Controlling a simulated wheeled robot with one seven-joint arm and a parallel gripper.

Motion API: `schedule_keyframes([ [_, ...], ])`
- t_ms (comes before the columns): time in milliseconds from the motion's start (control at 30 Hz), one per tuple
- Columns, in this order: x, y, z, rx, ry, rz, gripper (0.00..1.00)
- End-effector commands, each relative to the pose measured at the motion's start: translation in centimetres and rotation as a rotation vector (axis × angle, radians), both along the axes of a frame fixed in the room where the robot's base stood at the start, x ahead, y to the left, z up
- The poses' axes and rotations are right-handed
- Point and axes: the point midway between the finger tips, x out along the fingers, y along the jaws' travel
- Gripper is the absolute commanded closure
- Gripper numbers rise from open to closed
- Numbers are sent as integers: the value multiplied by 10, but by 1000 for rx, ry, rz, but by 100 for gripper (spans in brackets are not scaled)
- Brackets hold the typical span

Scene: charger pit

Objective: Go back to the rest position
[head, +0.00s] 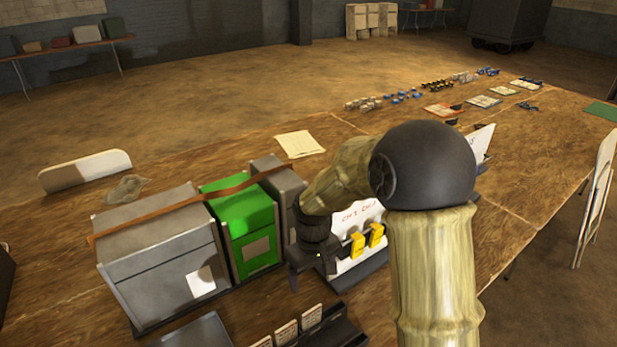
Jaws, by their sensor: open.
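My gripper (309,272) is at the end of my bent arm, pointing down just left of the white charger board (345,263) marked CH 1 and CH 2. Its dark jaws are apart, and I see nothing held between them. It overlaps the board's left edge in the picture; I cannot tell whether they touch. Two yellow blocks (357,246) sit side by side on the board's front. My forearm and round elbow hide part of the table behind the board.
A grey case (160,265), a green case (245,225) and a narrow grey box (275,175) stand left of my gripper, with a brown strap across them. A dark rack with white cards (287,333) is in front.

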Motion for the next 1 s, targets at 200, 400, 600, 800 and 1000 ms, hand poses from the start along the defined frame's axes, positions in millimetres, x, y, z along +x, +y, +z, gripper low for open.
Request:
schedule_keyframes([
  [200, -12, -22, 10, 3, -29, -72, 19],
  [400, -55, -78, 29, 22, -111, -286, 19],
  [600, -107, -124, 39, 54, -197, -515, 19],
  [800, -126, -136, 40, 69, -226, -595, 19],
  [1000, -125, -136, 40, 68, -225, -594, 19],
])
